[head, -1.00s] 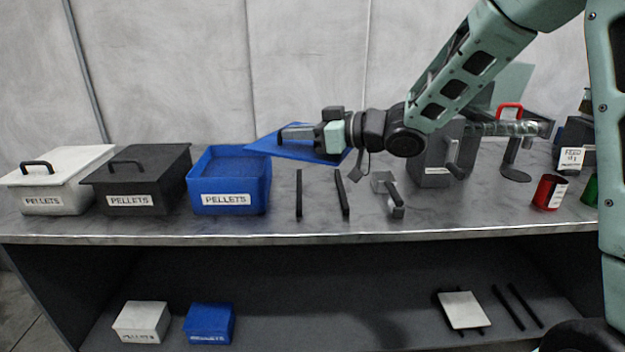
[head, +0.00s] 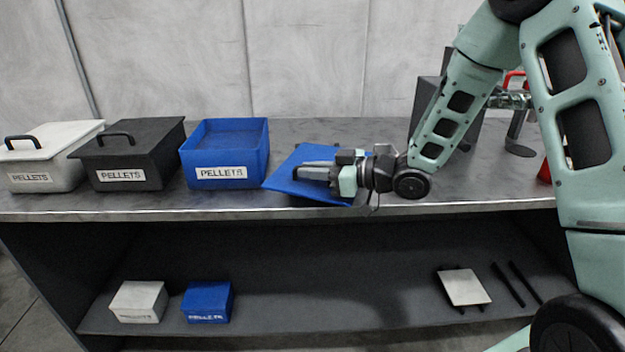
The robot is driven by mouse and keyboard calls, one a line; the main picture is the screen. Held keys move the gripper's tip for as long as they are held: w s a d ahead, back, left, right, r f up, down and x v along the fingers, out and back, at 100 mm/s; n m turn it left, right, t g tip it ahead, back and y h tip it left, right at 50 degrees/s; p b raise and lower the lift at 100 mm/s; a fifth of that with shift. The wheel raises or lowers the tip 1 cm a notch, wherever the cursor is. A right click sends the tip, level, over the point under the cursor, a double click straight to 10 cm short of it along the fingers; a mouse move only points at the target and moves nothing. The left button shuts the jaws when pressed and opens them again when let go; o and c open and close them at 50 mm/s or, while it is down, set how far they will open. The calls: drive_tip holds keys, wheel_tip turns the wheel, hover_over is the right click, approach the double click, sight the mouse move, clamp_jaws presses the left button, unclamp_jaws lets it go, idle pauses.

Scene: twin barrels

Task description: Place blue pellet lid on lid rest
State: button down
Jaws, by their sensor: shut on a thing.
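My gripper (head: 312,173) is shut on the handle of the blue pellet lid (head: 306,154), with the handle mostly hidden behind the fingers. The lid is a flat blue plate, low at the counter, just right of the open blue pellet box (head: 221,177). It looks slightly tilted, and its right part is covered by my gripper and wrist. The lid rest, two dark bars, is hidden beneath the lid and gripper. I cannot tell whether the lid touches the bars.
A black lidded box (head: 133,180) and a white lidded box (head: 30,182) stand left of the blue box. The counter's front edge (head: 200,214) runs close below the lid. On the lower shelf are small white (head: 139,302) and blue boxes (head: 207,301) and a pale plate (head: 464,287).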

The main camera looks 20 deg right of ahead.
wheel_tip(320, 180, down, 2)
drive_tip(key=shift+f, duration=0.1)
drive_tip(key=c, duration=1.5)
unclamp_jaws()
drive_tip(key=shift+f, duration=0.1)
drive_tip(key=shift+d, duration=0.1)
drive_tip(key=v, duration=1.2)
